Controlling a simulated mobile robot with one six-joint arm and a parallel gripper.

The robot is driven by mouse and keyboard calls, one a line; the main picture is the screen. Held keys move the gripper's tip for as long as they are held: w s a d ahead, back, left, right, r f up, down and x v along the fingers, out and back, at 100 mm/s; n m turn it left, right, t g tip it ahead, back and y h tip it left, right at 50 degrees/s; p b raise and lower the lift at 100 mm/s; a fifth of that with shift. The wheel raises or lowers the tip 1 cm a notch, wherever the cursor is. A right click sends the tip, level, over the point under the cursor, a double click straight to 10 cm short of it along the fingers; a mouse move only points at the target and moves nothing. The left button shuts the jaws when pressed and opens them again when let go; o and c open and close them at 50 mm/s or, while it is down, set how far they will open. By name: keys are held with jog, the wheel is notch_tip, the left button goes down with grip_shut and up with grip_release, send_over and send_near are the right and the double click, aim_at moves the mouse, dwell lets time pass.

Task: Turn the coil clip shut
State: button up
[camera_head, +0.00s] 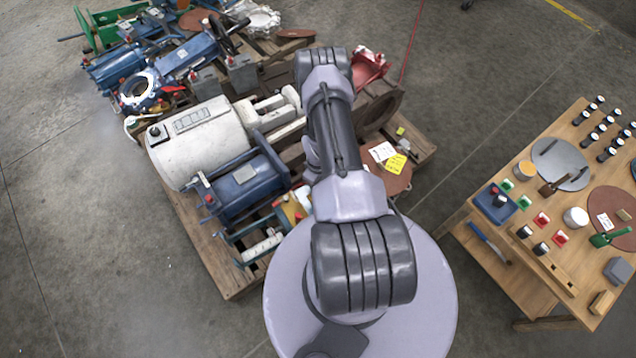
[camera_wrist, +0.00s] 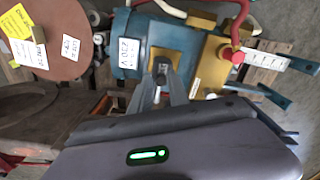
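The blue coil block (camera_wrist: 126,45) with a white label stands beside a brass-coloured valve body (camera_wrist: 210,68) in the wrist view. A yellow plate (camera_wrist: 172,62) sits on the coil's face. A small dark clip-like part (camera_wrist: 160,80) shows in front of that plate. My gripper (camera_wrist: 165,80) is right at this part, its grey fingers on either side or just over it. I cannot tell whether they touch it, nor which way the clip is turned. In the head view my arm hides my gripper; a brass-coloured part of the valve (camera_head: 291,212) shows left of the arm.
A red knob (camera_wrist: 238,57) and a white scale strip (camera_wrist: 266,61) are right of the coil. A brown disc with tags (camera_wrist: 55,25) lies left. The wooden pallet (camera_head: 232,284) is crowded with machine parts. A wooden table (camera_head: 490,268) stands at right, with clear floor between.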

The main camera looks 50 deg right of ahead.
jog(key=shift+o, duration=1)
notch_tip(320, 180, up, 17)
jog(key=p, duration=0.7)
jog(key=shift+r+p, duration=0.2)
jog(key=shift+p, duration=0.1)
jog(key=w+a+r+m+t, duration=0.1)
jog(key=w+a+r, duration=0.15)
jog(key=r, duration=0.55)
jog(key=w+a+r, duration=0.2)
jog(key=w+r, duration=0.2)
jog(key=r, duration=0.4)
jog(key=w+a+r+m+t, duration=0.1)
jog(key=w+a+r, duration=0.15)
jog(key=r, duration=0.55)
jog(key=a+r+m+t, duration=0.1)
jog(key=a+r, duration=0.4)
jog(key=r, duration=0.2)
jog(key=a+r, duration=0.4)
jog(key=r, duration=0.4)
jog(key=s+a+r+m+t+y, duration=0.1)
jog(key=s+a+r, duration=0.4)
jog(key=s+a, duration=0.2)
jog(key=s+a+r+m+t+y, duration=0.1)
jog(key=s+a+r, duration=0.5)
jog(key=s+a, duration=0.2)
jog(key=shift+s+r+t, duration=0.3)
jog(key=shift+s+t, duration=0.1)
jog(key=shift+s, duration=0.05)
